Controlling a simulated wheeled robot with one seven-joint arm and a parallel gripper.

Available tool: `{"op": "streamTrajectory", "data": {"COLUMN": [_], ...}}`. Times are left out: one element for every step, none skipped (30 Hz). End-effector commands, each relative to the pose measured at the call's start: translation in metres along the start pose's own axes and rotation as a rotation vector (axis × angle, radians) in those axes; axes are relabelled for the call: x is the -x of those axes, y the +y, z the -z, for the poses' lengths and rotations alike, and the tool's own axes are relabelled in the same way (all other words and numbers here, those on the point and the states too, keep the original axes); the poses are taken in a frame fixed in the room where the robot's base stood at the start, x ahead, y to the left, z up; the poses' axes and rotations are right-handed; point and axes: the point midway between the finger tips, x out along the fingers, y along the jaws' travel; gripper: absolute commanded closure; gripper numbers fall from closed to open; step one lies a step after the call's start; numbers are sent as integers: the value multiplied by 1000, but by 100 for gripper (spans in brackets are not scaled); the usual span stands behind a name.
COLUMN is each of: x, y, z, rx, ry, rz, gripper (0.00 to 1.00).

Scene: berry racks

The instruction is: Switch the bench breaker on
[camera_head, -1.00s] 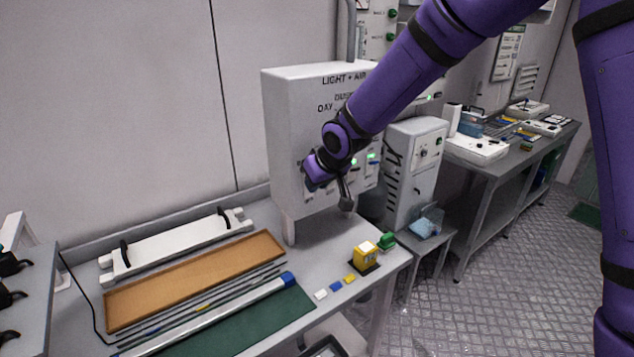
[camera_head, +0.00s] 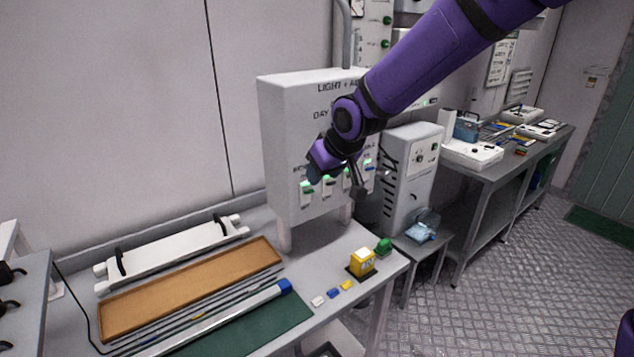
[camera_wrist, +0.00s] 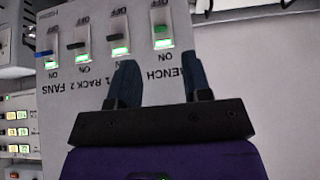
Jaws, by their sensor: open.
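The bench breaker (camera_head: 308,188) is the leftmost of a row of switches on the white panel box (camera_head: 287,120). In the wrist view, which is upside down, the bench breaker (camera_wrist: 161,29) has a green handle, and a green light glows at its ON end. My gripper (camera_head: 337,182) is in front of the panel's lower part, just right of the bench breaker. In the wrist view my open gripper (camera_wrist: 158,78) has two dark fingers apart, with nothing between them, over the BENCH label. They look clear of the handle.
Neighbouring breakers for racks and fans (camera_wrist: 78,45) have dark or blue handles and lit green windows. A grey cabinet (camera_head: 412,170) stands to the right.

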Motion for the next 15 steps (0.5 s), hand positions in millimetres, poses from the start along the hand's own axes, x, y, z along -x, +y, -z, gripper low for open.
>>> {"op": "streamTrajectory", "data": {"x": [8, 12, 17, 20, 23, 26, 28, 30, 32, 33, 34, 34, 35, 35, 35], "y": [1, 1, 1, 1, 1, 1, 1, 0, 0, 0, 0, 0, 0, 0, 0], "z": [0, 0, 0, 0, 0, 0, 0, 0, 0, 0, 0, 0, 0, 0, 0], "rx": [0, 0, -2, 0, 0, -1, -1, 0, 1, 1, 1, 1, 1, 1, 1], "ry": [2, 2, 2, 2, 1, 1, 1, 1, 2, 1, 1, 1, 0, 0, 0], "rz": [-2, -2, -2, -2, -2, -2, -1, -1, -1, -1, -1, -1, -1, 0, 0], "gripper": [55, 55, 55, 55, 55, 55, 55, 55, 55, 55, 55, 55, 55, 55, 55]}}
